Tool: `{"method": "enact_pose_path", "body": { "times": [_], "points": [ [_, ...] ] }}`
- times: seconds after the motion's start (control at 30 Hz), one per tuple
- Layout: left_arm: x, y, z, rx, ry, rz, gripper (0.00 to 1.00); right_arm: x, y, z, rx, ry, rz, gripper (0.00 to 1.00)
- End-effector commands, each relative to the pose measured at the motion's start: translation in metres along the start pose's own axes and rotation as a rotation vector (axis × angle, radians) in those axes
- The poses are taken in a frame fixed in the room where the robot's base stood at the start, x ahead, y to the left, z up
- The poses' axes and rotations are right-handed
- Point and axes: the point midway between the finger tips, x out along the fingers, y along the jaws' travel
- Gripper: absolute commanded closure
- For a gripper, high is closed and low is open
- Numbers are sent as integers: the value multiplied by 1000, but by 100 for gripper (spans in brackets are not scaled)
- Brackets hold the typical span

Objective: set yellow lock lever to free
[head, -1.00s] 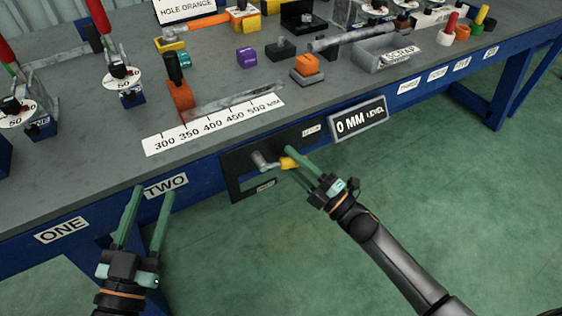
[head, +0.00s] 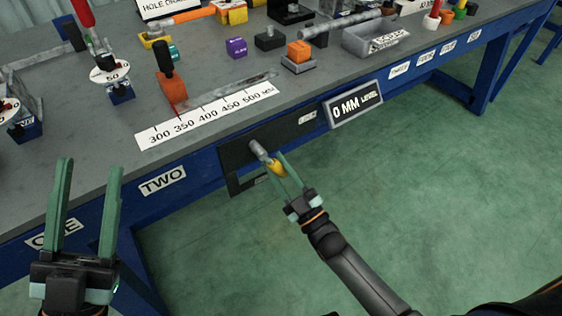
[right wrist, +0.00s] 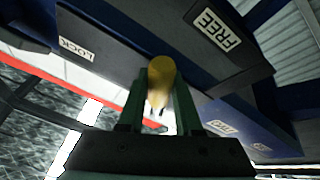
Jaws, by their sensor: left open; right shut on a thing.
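The lock lever is a grey arm (head: 259,150) with a yellow knob (head: 277,168) at its end, mounted on a black plate (head: 237,155) on the bench's front face. It slants down and right from its pivot. My right gripper (head: 279,164) is shut on the yellow knob, which also shows between its fingers in the right wrist view (right wrist: 161,70). There a FREE label (right wrist: 216,28) is at upper right and a LOCK label (right wrist: 76,47) at left, with the knob between them. My left gripper (head: 90,164) is open and empty before the bench's left front.
A millimetre scale (head: 210,120) lies above the lever on the grey bench top. Green floor (head: 430,190) right of my right arm is clear.

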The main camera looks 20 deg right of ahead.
Motion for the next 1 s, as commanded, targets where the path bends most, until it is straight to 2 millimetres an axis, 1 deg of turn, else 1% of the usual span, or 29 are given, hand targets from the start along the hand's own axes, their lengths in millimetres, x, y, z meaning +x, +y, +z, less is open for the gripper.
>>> {"method": "enact_pose_path", "body": {
  "times": [0.2,0.4,0.7,1.0],
  "points": [
    [0,0,7,-9,-33,-2,50,-3,-10,1,150,-30,60,100],
    [-1,0,15,-19,-68,-5,50,-3,-14,0,241,-45,97,100],
    [-4,2,28,-29,-111,-5,50,-4,-17,0,298,-55,121,100],
    [-4,2,29,-32,-119,-6,50,-4,-18,0,306,-56,122,100]
  ]
}}
